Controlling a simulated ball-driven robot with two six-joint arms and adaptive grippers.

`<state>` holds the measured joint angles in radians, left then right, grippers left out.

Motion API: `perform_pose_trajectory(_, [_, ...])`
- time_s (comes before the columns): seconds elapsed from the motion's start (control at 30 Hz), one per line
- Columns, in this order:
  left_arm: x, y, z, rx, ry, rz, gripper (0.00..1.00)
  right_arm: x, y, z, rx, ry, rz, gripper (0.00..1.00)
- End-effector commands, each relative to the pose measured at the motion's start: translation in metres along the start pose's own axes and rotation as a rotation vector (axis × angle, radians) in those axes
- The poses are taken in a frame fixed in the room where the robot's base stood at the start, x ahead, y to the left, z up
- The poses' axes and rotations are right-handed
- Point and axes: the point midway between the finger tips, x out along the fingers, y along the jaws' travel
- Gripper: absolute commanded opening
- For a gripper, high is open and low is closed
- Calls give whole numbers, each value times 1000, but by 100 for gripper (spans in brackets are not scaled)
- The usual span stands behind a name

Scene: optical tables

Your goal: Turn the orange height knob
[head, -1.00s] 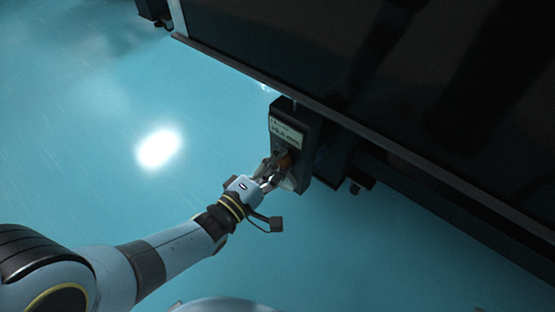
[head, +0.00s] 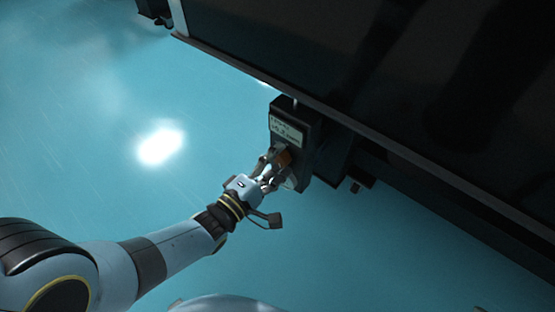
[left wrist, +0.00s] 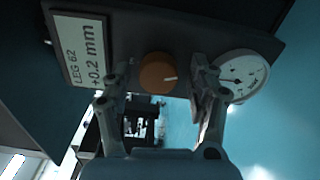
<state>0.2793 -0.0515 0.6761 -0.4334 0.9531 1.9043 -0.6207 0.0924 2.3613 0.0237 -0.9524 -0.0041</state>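The orange height knob (head: 284,157) sits on the front of a dark control box (head: 308,128) under the table edge. In the left wrist view the knob (left wrist: 157,73) is round, with a white pointer mark towards the right. My left gripper (head: 269,162) is at the box. In the left wrist view its fingers (left wrist: 160,84) stand apart, one on each side of the knob, with gaps between. A label (left wrist: 82,50) beside the knob reads "LEG 62 +0.2 mm". A round white dial gauge (left wrist: 243,76) is on the other side, partly behind a finger. My right gripper is out of view.
The large dark optical table (head: 330,50) overhangs the box, and its edge runs diagonally above my left gripper. A dark leg part (head: 340,160) stands just right of the box. The blue floor (head: 120,90) is open to the left.

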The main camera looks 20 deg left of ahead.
Motion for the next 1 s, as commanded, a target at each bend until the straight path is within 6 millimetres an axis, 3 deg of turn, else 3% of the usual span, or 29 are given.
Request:
perform_pose_trajectory(0.23, [0,1,0,0,0,3,61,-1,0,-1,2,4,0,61])
perform_pose_trajectory(0.37, [-10,0,0,1,0,1,61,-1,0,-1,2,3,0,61])
perform_pose_trajectory(0.8, [-100,0,0,1,0,0,61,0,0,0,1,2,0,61])
perform_pose_trajectory(1.0, [-118,0,0,0,0,2,61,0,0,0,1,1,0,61])
